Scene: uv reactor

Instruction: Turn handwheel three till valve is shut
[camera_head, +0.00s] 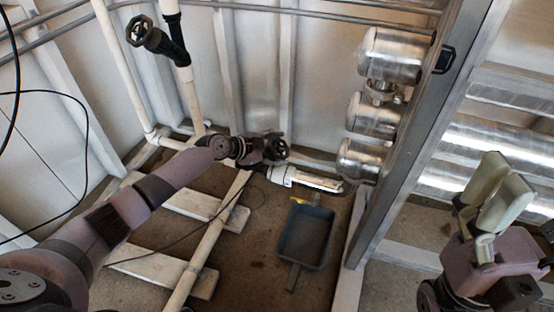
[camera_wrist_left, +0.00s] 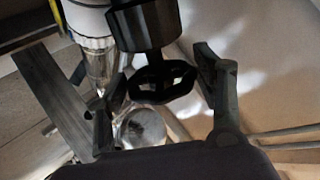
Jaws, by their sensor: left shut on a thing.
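A dark handwheel (camera_head: 276,149) sits on a valve low at the back wall, at the end of a white and silver pipe piece. In the left wrist view the black handwheel (camera_wrist_left: 162,84) lies between the two fingers of my left gripper (camera_wrist_left: 160,85), below a black valve body (camera_wrist_left: 142,25). My left gripper (camera_head: 258,150) is shut on this wheel; in the head view the wrist partly hides the contact. My right gripper (camera_head: 502,190), with pale finger pads, is raised at the right, away from the wheel; its opening is unclear. No number shows on the wheel.
Another black handwheel (camera_head: 138,31) is on an upright pipe at upper left. Steel cylinders (camera_head: 372,115) and a metal post (camera_head: 418,130) stand to the right. A grey dustpan-like tray (camera_head: 306,237) lies on the floor. Pale boards (camera_head: 165,270) and a thin cable lie at left.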

